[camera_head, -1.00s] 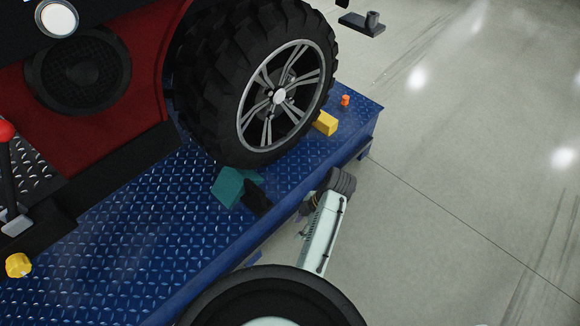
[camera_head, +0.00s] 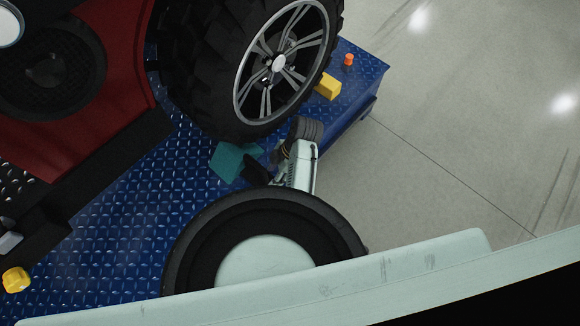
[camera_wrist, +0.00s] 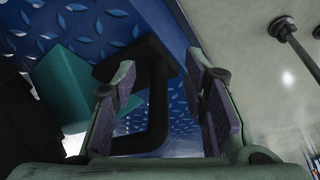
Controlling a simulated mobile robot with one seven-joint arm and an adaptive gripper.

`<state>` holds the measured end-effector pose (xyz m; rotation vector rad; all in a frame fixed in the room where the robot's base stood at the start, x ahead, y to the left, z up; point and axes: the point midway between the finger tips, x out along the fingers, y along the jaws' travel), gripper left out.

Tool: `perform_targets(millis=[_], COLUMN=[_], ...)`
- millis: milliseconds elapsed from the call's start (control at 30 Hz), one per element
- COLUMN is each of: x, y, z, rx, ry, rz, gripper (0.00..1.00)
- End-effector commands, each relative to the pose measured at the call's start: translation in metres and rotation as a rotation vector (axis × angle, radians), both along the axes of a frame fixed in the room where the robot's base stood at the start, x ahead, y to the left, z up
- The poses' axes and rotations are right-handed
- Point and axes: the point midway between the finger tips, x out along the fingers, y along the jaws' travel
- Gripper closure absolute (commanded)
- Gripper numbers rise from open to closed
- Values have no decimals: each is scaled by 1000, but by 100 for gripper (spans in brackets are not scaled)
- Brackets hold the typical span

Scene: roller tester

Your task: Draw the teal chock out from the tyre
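The teal chock (camera_head: 230,161) sits on the blue diamond-plate deck (camera_head: 130,215) at the lower side of the big black tyre (camera_head: 190,100). It appears to touch the tread or lie very close to it. A black handle (camera_head: 258,167) sticks out from the chock toward my gripper. In the wrist view the chock (camera_wrist: 75,88) is at the left, with its bent black handle (camera_wrist: 158,100) reaching right. My gripper (camera_wrist: 161,68) is open. My arm partly hides the gripper in the head view.
A yellow block (camera_head: 328,86) sits on the deck at the tyre's other side, with a small orange piece (camera_head: 348,60) beyond it. The red vehicle body (camera_head: 110,125) stands at the left. The grey floor (camera_head: 450,130) at the right is clear.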

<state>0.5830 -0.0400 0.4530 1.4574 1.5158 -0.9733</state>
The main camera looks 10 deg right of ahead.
Motion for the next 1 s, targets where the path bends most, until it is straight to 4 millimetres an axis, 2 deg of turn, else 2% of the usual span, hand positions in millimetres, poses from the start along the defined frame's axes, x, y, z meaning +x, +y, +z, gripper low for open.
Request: perform_targets(millis=[100, 300, 500, 733, 1000], x=[-2, -3, -2, -2, -2], y=[23, 46, 49, 48, 48], z=[3, 0, -11, -12, -12], rx=[0, 0, 0, 0, 0], ry=[1, 2, 1, 0, 0], rz=[5, 1, 0, 0, 0], gripper=[60, 60, 60, 60, 78])
